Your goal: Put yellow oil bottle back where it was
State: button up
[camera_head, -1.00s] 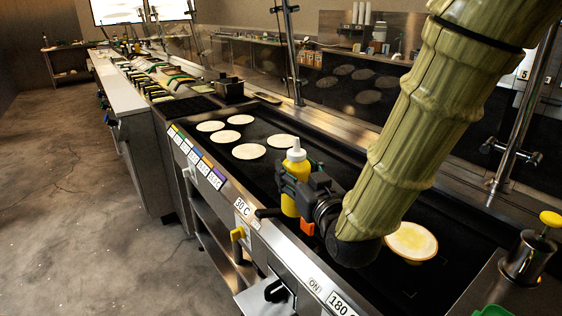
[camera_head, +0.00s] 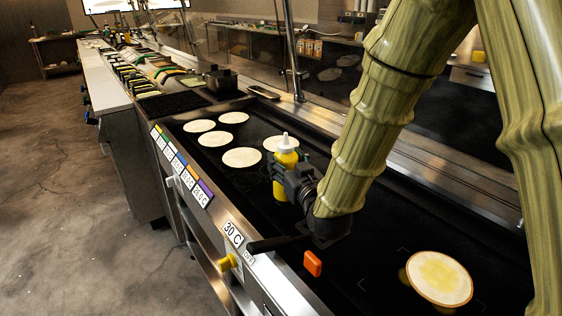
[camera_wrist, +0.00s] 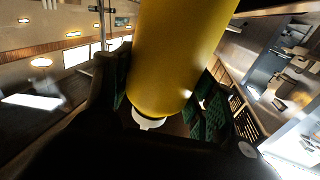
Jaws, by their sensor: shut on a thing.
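The yellow oil bottle (camera_head: 286,173) with a white nozzle is upright in my gripper (camera_head: 290,176), over the dark griddle (camera_head: 350,240) in the head view. My gripper is shut around the bottle's body from the right. In the wrist view the bottle (camera_wrist: 180,50) fills the upper middle, with its white cap end pointing down in the picture and green-lined finger pads on both sides. Whether the bottle's base touches the griddle is hard to tell.
Several pale tortillas (camera_head: 242,157) lie on the griddle beyond the bottle. A browned, oily tortilla (camera_head: 439,278) lies at the near right.

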jog(key=w+a+f+p, duration=0.1)
jog(key=w+f, duration=0.3)
jog(key=w, duration=0.3)
jog(key=shift+a, duration=0.35)
jog(key=shift+w+f, duration=0.1)
jog(key=shift+f, duration=0.1)
jog(key=o, duration=1.5)
jog(key=shift+o, duration=0.2)
